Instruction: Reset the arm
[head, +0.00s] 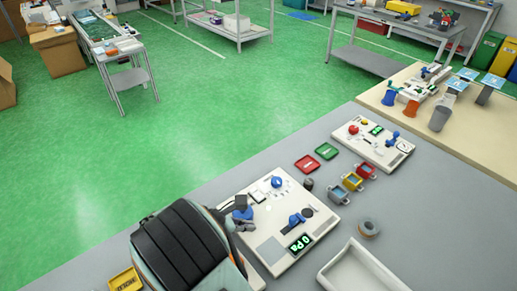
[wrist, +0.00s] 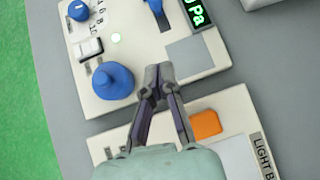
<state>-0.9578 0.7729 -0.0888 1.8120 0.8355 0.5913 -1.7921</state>
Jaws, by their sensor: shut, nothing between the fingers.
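My gripper (wrist: 158,76) is shut and empty in the wrist view. Its fingertips are over the near edge of a beige control panel (wrist: 130,52), beside a blue round knob (wrist: 113,80). I cannot tell whether they touch the panel. In the head view my gripper (head: 244,226) is small and dark at the panel's left side, partly overlapping the blue knob. My arm hides the panel's near left part. The same panel (head: 272,222) has a blue lever (head: 297,219) and a green display (head: 300,243) reading 0 Pa.
A light-box panel (wrist: 239,122) with an orange button (wrist: 205,125) lies close to the gripper. A white tray (head: 345,250), a tape roll (head: 368,228), small coloured bins (head: 352,181) and a second panel (head: 378,136) stand on the grey table (head: 440,215).

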